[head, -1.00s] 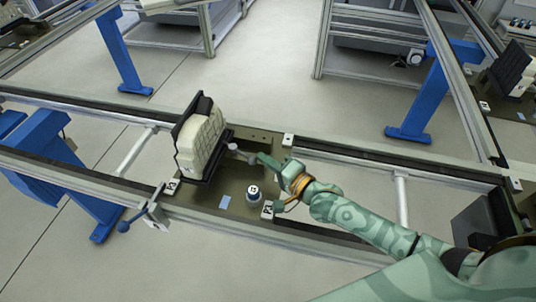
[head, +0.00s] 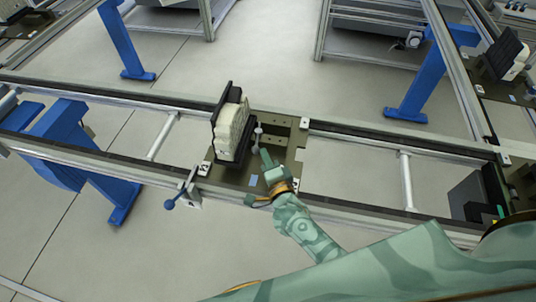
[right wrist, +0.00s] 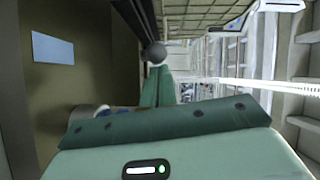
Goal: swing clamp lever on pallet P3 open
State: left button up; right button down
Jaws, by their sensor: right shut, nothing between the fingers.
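A pallet (head: 232,172) sits on the rail line in the middle of the head view; I cannot read its number. A black upright fixture on it holds a pale block (head: 232,128). The grey clamp lever (head: 257,138) stands beside the block's right side, its ball end towards me. My right gripper (head: 265,155) is shut and empty, its tips close to the right of that ball end. In the right wrist view the shut fingers (right wrist: 157,88) point at a dark grey ball (right wrist: 155,53); contact is unclear. My left gripper is out of view.
A blue-knobbed handle (head: 180,192) stands at the near rail left of the pallet. A light blue label (head: 253,181) lies on the pallet, also visible in the right wrist view (right wrist: 53,49). Another loaded pallet (head: 508,62) stands far right.

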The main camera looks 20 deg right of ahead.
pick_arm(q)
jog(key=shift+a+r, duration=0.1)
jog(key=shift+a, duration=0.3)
pick_arm(e)
jog(key=shift+w+a, duration=0.15)
jog(key=shift+a, duration=0.8)
jog(key=shift+a, duration=0.1)
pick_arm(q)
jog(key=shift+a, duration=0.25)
pick_arm(e)
jog(key=shift+a+r, duration=0.1)
